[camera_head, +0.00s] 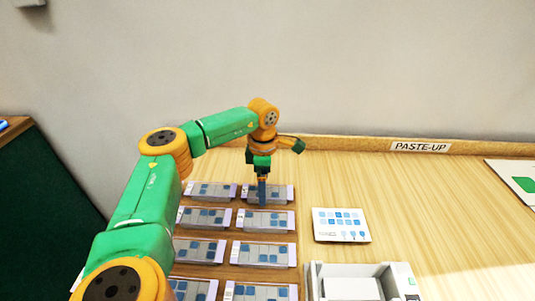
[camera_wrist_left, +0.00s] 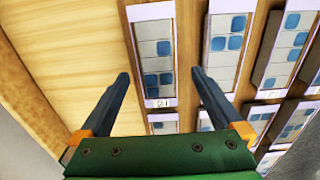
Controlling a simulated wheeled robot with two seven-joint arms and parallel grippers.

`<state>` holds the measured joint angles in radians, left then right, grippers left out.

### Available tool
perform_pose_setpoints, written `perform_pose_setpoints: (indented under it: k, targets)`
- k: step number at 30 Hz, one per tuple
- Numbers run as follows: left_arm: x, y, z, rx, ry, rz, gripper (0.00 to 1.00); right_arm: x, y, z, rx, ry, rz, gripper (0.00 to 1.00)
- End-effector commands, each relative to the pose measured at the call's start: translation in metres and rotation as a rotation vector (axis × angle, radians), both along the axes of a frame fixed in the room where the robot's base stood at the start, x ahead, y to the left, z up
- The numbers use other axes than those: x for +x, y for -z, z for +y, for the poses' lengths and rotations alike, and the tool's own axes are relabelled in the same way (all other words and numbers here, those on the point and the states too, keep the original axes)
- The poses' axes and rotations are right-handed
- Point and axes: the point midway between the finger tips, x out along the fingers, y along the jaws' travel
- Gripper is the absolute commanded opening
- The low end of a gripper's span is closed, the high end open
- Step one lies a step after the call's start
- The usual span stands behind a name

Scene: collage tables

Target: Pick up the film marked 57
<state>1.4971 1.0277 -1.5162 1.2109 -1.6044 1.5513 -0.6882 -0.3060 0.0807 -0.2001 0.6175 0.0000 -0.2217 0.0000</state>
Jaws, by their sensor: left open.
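Several films, grey strips with blue squares and pale lilac ends, lie in two columns in the head view. I cannot read 57 on any of them. My left gripper (camera_head: 262,197) points down at the far film of the right column (camera_head: 279,194), its fingers partly covering it. In the left wrist view the open fingers (camera_wrist_left: 160,76) stand apart on either side of a film (camera_wrist_left: 152,32), with nothing held. That film has a small end label, too small to read surely. Whether the fingertips are beside or above it, I cannot tell. My right gripper is not in view.
A brown rack (camera_head: 234,232) holds the films. A white card with blue squares (camera_head: 341,225) lies to its right, and a white-grey box (camera_head: 350,286) stands at the front. A PASTE-UP label (camera_head: 420,147) is on the back ledge. The table's right middle is clear.

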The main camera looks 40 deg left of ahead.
Motion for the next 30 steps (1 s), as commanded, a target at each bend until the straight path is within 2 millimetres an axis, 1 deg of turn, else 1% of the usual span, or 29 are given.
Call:
perform_pose_setpoints:
  k: [2,7,8,9,11,12,14,15,17,25,28,30]
  targets:
    - [0.0,0.004,0.0,-0.001,0.0,-0.001,1.0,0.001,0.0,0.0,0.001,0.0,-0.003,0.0]
    - [0.0,0.005,0.0,-0.001,0.0,-0.002,1.0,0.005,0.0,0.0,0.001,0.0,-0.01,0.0]
    - [0.0,0.005,0.0,-0.001,0.0,-0.002,0.92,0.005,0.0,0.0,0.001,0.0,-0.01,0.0]
    - [0.0,0.005,0.0,-0.001,0.0,-0.002,0.81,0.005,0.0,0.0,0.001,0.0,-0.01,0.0]
    - [0.0,0.005,0.0,-0.001,0.0,-0.002,0.65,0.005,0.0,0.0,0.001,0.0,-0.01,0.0]
    - [0.0,0.005,0.0,-0.001,0.0,-0.002,0.54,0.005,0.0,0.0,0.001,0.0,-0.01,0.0]
    - [0.0,0.004,0.0,-0.001,0.0,-0.002,0.38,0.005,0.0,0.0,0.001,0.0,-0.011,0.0]
    - [0.0,0.004,0.0,-0.001,0.0,-0.002,0.27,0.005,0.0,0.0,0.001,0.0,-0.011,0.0]
    - [0.0,0.004,0.0,-0.001,0.0,-0.002,0.11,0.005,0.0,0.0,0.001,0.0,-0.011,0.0]
    - [0.001,0.002,-0.001,-0.002,0.0,-0.003,0.11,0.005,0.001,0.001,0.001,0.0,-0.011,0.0]
    - [0.001,-0.008,-0.001,-0.003,0.0,-0.005,0.11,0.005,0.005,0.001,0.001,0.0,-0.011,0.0]
    - [0.002,-0.022,-0.001,-0.003,0.0,-0.008,0.11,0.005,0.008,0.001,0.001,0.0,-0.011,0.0]
